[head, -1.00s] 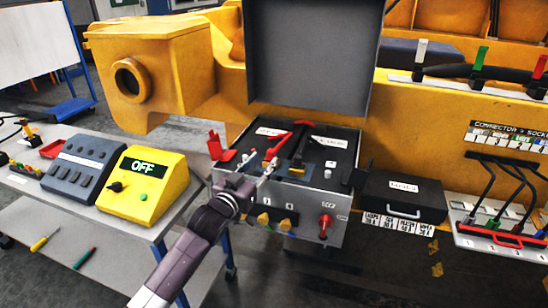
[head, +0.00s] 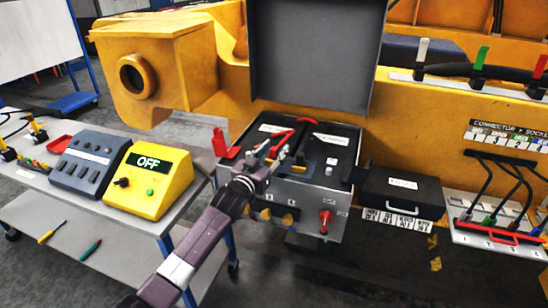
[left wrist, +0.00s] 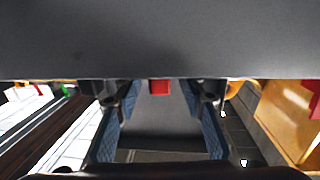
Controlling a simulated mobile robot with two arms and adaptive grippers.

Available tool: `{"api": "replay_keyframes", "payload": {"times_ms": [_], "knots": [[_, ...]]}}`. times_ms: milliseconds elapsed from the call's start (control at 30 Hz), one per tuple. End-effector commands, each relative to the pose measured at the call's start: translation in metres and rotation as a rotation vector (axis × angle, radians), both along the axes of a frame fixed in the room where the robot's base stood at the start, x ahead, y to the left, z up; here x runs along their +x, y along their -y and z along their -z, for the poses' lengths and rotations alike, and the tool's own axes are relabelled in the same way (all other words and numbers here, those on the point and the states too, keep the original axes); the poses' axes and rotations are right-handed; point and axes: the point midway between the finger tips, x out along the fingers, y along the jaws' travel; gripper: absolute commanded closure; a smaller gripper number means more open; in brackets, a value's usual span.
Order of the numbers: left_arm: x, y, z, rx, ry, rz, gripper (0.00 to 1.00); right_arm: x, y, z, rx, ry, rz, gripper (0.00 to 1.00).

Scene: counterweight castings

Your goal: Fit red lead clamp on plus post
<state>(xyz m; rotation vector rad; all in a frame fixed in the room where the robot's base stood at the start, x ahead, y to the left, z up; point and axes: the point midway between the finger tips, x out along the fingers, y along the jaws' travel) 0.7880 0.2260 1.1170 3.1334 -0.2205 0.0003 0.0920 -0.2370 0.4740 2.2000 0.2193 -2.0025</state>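In the head view, an open metal box (head: 308,199) has a black top deck with white labels. A red lead (head: 307,121) lies on the deck, with a red clamp-like part (head: 281,142) at its near left end. My left gripper (head: 276,151) is over the deck's near left part, its fingers apart, close to the red part; contact cannot be told. The left wrist view shows the spread blue-padded fingers (left wrist: 160,128) with a small red piece (left wrist: 159,87) beyond them. The plus post cannot be made out. My right gripper is out of view.
A raised grey lid (head: 312,55) stands behind the deck. A red flap (head: 222,143) sticks up at its left. A yellow OFF unit (head: 147,182) stands on the left table, and a black case (head: 403,193) sits right of the box. A red switch (head: 325,218) is on the box front.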

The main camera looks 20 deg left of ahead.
Motion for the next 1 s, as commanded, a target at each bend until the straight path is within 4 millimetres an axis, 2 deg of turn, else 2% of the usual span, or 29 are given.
{"api": "replay_keyframes", "payload": {"times_ms": [33, 300, 333, 767, 867, 1000], "knots": [[0.000, 0.000, 0.000, 0.000, 0.000, 0.000, 0.69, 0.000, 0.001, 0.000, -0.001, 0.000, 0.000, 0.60], [0.000, 0.000, 0.000, 0.000, 0.000, 0.000, 0.99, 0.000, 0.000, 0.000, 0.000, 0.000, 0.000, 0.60], [0.000, 0.000, 0.000, 0.000, 0.000, 0.000, 1.00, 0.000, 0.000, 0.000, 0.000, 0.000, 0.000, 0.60], [0.000, 0.000, -0.005, 0.000, 0.004, 0.000, 1.00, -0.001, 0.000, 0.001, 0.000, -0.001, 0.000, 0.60], [0.000, -0.001, -0.013, 0.001, 0.005, 0.000, 1.00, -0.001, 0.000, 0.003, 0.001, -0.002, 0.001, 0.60], [0.000, 0.000, -0.034, 0.001, 0.007, 0.001, 1.00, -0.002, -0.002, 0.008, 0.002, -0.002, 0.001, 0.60]]}}
